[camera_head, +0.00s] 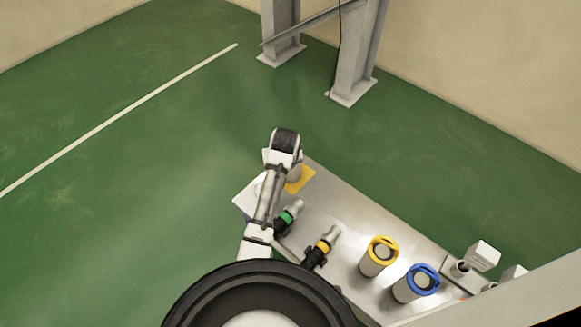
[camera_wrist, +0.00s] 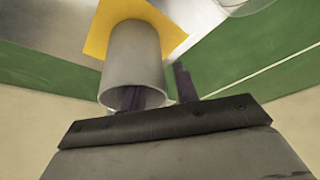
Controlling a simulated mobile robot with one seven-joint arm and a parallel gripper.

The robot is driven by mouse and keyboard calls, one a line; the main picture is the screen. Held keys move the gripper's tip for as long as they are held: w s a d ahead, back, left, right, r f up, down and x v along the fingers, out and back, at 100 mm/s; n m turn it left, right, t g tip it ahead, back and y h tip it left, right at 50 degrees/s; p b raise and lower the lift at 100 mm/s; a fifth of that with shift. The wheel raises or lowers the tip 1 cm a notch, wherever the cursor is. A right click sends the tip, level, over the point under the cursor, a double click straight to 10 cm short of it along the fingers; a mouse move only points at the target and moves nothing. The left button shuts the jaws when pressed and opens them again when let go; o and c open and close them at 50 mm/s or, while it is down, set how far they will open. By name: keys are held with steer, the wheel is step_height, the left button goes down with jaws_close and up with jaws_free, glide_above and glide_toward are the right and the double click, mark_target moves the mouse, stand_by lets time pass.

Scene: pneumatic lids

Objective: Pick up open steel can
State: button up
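The open steel can (camera_wrist: 133,62) is a plain grey cylinder standing on a yellow square (camera_wrist: 100,28) in the wrist view. Its open mouth faces my wrist. My gripper (camera_wrist: 165,84) is at the can's rim, with one dark finger reaching into the mouth and the other outside the right wall. A small gap shows between the outer finger and the wall, so the gripper looks open. The inner fingertip is hidden in the can. In the head view, the can (camera_head: 295,173) is partly covered by my arm's end, and my fingers are hidden.
On the steel table (camera_head: 345,215) lie a green-banded fitting (camera_head: 288,217) and a yellow-banded one (camera_head: 322,247). A can with a yellow ring lid (camera_head: 379,258) and one with a blue ring lid (camera_head: 415,284) stand further right. Grey posts (camera_head: 357,55) stand beyond the table.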

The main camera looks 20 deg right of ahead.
jaws_close()
steer(key=shift+r, duration=0.15)
